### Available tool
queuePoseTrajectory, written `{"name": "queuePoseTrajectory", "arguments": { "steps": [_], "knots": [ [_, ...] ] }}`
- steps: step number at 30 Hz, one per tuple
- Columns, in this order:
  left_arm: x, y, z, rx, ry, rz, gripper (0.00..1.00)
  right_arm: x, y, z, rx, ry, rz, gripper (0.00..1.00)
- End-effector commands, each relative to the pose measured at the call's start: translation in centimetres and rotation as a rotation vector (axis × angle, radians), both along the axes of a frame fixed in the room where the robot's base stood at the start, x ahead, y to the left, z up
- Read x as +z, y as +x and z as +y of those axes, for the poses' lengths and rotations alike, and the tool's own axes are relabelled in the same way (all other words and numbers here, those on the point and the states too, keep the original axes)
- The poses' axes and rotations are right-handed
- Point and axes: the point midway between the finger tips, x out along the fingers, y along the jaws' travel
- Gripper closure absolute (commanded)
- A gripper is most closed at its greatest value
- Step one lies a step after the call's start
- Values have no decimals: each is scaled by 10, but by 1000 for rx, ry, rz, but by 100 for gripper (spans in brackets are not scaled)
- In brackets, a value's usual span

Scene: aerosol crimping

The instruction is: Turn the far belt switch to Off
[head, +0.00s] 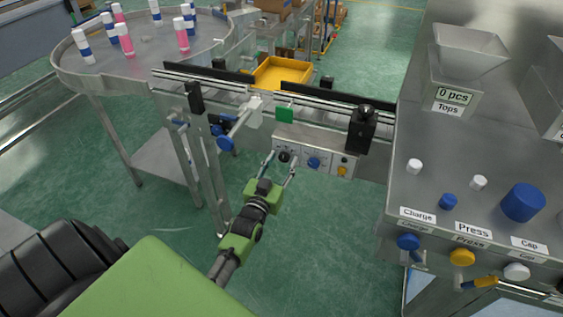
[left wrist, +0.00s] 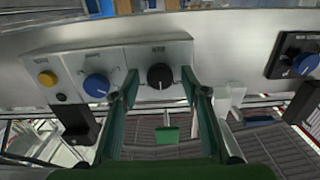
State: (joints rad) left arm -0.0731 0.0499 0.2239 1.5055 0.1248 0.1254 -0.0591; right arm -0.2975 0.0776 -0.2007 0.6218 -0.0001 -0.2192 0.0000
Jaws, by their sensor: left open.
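A grey control box (head: 314,155) on the front of the conveyor carries a black rotary knob (head: 284,156), a blue rotary knob (head: 314,163) and a yellow button (head: 342,171). My left gripper (head: 281,164) is open, with a finger on each side of the black knob. In the left wrist view the black knob (left wrist: 160,76) sits between the two fingertips, its white mark pointing down; contact cannot be told. The blue knob (left wrist: 96,86) lies outside the fingers. The labels are too small to read, so I cannot tell which is the far belt switch. My right gripper is not in view.
The conveyor rail (head: 330,97) runs above the box, with a black post (head: 362,129) at right. Another blue knob on a black plate (left wrist: 303,64) is at right in the left wrist view. A steel machine (head: 440,180) stands right. A round table (head: 98,75) holds several bottles.

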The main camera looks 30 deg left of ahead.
Motion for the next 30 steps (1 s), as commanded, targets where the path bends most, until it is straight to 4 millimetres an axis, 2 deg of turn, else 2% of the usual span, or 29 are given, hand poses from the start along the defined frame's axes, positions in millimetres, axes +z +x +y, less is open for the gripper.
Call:
{"name": "queuePoseTrajectory", "arguments": {
  "steps": [1,5,6,17,23,30],
  "knots": [
    [0,0,0,0,0,0,59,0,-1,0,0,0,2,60],
    [0,0,0,0,0,0,93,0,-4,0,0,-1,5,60],
    [0,0,0,0,0,0,97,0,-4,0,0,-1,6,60],
    [1,0,0,0,-35,-8,97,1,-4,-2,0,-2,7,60],
    [1,0,0,0,-138,-33,97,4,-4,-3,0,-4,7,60],
    [1,0,0,-1,-337,-80,97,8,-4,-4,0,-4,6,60]
  ]
}}
